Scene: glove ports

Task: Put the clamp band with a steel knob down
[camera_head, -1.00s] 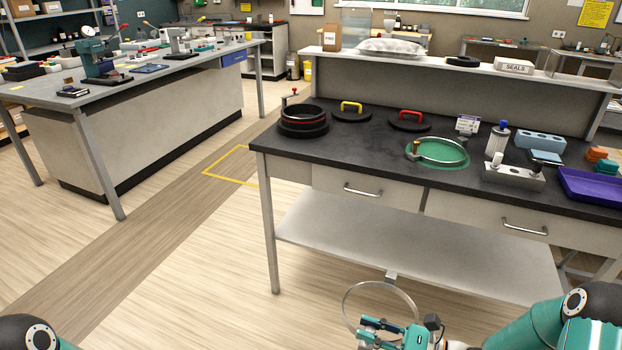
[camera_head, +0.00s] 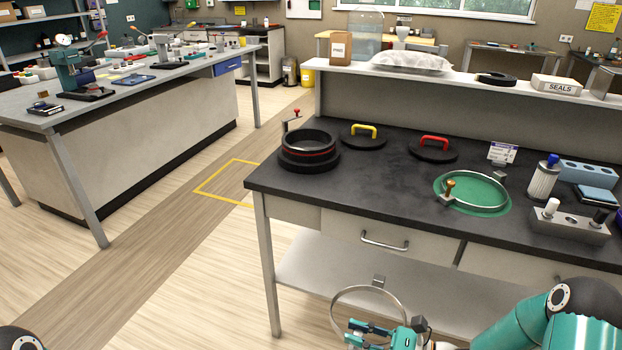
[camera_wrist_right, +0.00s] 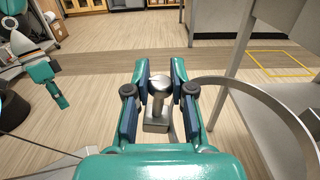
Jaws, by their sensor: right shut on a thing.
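My right gripper (camera_head: 383,336) is shut on the clamp band with a steel knob (camera_head: 349,292), in front of the bench and below its top. In the right wrist view the steel knob (camera_wrist_right: 160,84) stands between the fingers (camera_wrist_right: 158,92), and the band (camera_wrist_right: 272,108) curves off to the right. Another clamp band (camera_head: 490,177), with a brass-coloured knob (camera_head: 449,187), lies on a round green mat (camera_head: 473,211) on the bench. Teal parts of my left arm (camera_wrist_right: 46,84) show at the left of the wrist view; its jaw opening is unclear.
The dark bench top (camera_head: 385,190) is clear at front centre. It carries a black ring port (camera_head: 308,157), lids with yellow (camera_head: 363,131) and red (camera_head: 434,141) handles, a small sign (camera_head: 502,152), a white-bodied cylinder (camera_head: 543,178) and a grey block (camera_head: 570,226). A lower shelf (camera_head: 320,265) lies beneath.

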